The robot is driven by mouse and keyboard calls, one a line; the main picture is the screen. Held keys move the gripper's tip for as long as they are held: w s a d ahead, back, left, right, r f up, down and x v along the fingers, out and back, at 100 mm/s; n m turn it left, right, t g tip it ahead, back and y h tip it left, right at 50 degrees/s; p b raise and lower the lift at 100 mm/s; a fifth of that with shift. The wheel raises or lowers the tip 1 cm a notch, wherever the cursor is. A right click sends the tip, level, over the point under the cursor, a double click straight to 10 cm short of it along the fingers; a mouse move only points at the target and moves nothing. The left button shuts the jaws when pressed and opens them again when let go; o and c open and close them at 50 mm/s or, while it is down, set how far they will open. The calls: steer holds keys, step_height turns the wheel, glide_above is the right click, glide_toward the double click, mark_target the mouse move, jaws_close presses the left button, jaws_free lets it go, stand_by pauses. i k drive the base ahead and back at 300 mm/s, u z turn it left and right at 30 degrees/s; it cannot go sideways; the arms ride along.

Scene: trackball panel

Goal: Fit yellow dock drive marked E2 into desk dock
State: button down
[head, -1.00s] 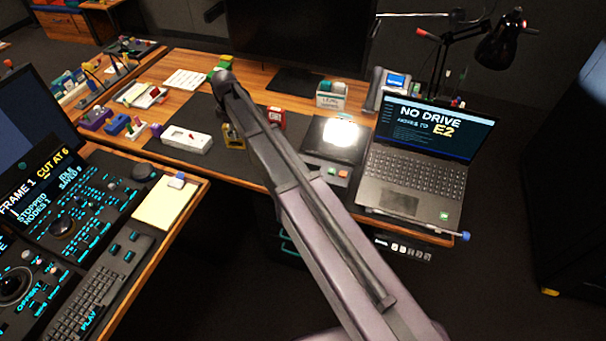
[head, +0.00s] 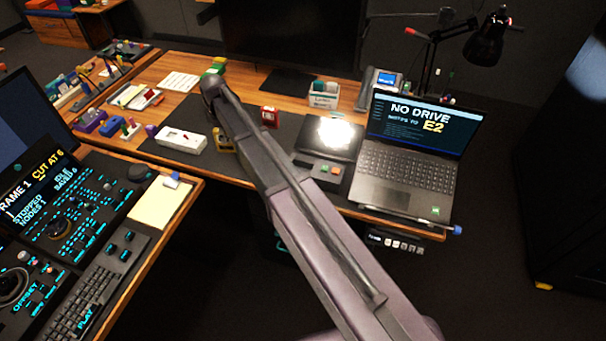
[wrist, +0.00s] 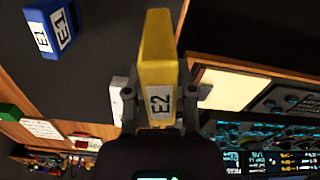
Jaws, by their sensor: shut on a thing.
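The yellow drive (wrist: 158,45) fills the middle of the wrist view, its white label reading E2. My gripper (wrist: 162,88) is shut on it, one finger on each side. In the head view a yellow piece (head: 224,141), apparently this drive, shows beside my arm, near the white device; the fingers cannot be made out there. A dark box with green and orange tops (head: 320,169) sits left of the laptop, at the desk's front. I cannot tell whether it is the desk dock. The laptop screen (head: 422,119) reads NO DRIVE and E2.
A blue block marked E1 (wrist: 52,28) lies on the dark mat in the wrist view. A white device (head: 181,140) and a red block (head: 269,116) lie on the desk mat. A dark pad (head: 330,137) lies behind the dark box. A console (head: 75,225) stands front left.

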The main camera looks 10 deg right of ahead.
mark_target(328, 182)
steer(key=k, duration=1.35)
steer(key=z, duration=0.4)
steer(key=i, duration=1)
